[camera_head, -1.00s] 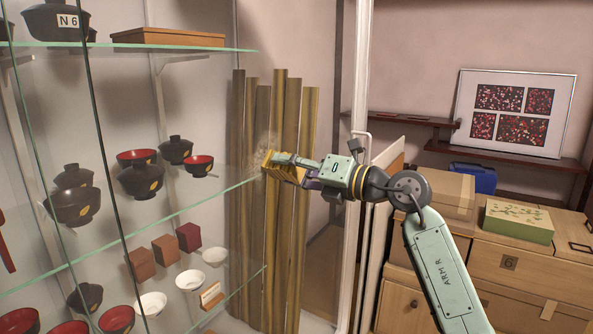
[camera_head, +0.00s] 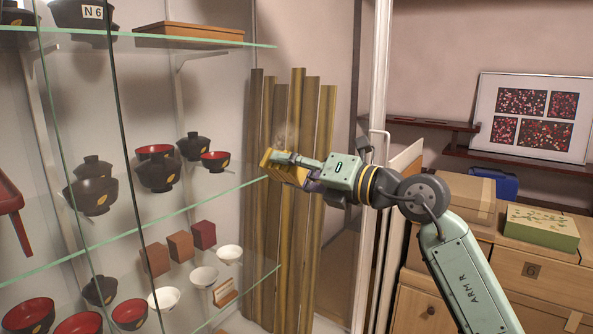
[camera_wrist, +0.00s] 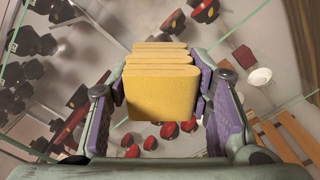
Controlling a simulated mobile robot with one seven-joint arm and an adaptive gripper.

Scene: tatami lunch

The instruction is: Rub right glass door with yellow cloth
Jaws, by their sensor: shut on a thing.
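My gripper (camera_head: 284,166) is shut on the yellow cloth (camera_head: 269,161), a thick folded pad. In the wrist view the cloth (camera_wrist: 161,93) sits between the purple-padded fingers. The right glass door is clear and hard to make out; its white upright frame (camera_head: 376,75) stands just behind my wrist, with a handle beside it. A faint pale smudge (camera_head: 287,134) shows just above the cloth, apparently on the glass. The cloth is at or near the pane; I cannot tell whether it touches.
Behind the glass are shelves (camera_head: 160,208) with lidded bowls (camera_head: 160,172), small boxes (camera_head: 180,246) and upright wooden slats (camera_head: 298,100). Wooden chests (camera_head: 535,275), a green box (camera_head: 541,227) and a framed picture (camera_head: 530,117) stand at right.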

